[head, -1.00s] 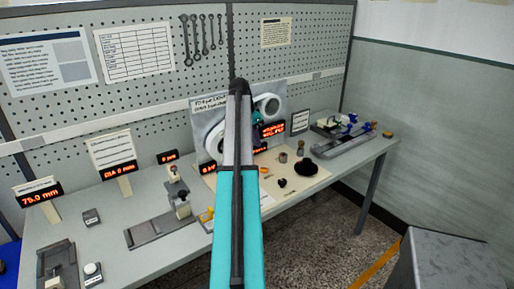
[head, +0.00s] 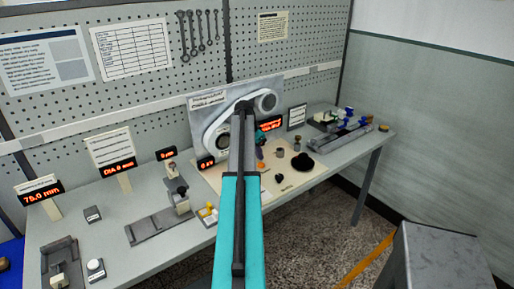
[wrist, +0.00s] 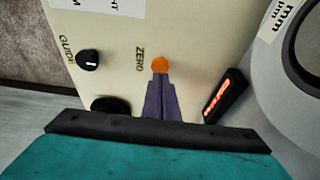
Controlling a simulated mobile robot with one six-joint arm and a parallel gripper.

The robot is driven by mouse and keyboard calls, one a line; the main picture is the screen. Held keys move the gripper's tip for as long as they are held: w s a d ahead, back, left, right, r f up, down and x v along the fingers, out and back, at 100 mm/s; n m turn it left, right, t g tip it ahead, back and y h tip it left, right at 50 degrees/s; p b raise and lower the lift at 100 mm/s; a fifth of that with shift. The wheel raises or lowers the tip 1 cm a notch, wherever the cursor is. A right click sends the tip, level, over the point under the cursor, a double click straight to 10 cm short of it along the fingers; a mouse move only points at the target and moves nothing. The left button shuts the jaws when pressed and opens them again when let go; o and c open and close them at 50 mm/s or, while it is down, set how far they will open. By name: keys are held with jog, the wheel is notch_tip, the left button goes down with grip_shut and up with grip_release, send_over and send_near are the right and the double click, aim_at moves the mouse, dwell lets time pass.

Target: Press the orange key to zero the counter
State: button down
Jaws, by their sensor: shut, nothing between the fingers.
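The orange key (wrist: 160,64) is a small round button beside the word ZERO on a cream panel (wrist: 205,30) in the wrist view. In the head view the key (head: 261,165) shows small, just below my gripper. My gripper (wrist: 161,77) is shut, its purple-grey fingers together and empty. The fingertips overlap the key's lower edge in the wrist view; I cannot tell whether they touch it. In the head view my gripper (head: 259,153) is partly hidden behind my arm. A red lit display (wrist: 217,103) stands to the right; its digits are unreadable.
A black GUIDE knob (wrist: 88,60) is left of the key, with another dark round part (wrist: 110,104) nearby. A large grey-white wheel (wrist: 262,90) is at the right. In the head view a black round piece (head: 303,162) and several small parts lie on the panel.

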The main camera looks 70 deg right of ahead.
aim_at(260, 165)
jog(key=shift+f+p, duration=0.35)
jog(key=shift+f, duration=0.9)
jog(key=shift+f+b, duration=0.6)
jog(key=shift+f, duration=0.15)
jog(key=shift+s+a+f, duration=0.15)
jog(key=shift+f, duration=0.1)
jog(key=shift+a+f, duration=0.1)
notch_tip(260, 165, up, 5)
jog(key=shift+r+p, duration=0.2)
jog(key=shift+p, duration=0.7)
jog(key=b+v, duration=0.3)
jog(key=v, duration=0.6)
jog(key=shift+w+r, duration=0.25)
jog(key=shift+r, duration=0.1)
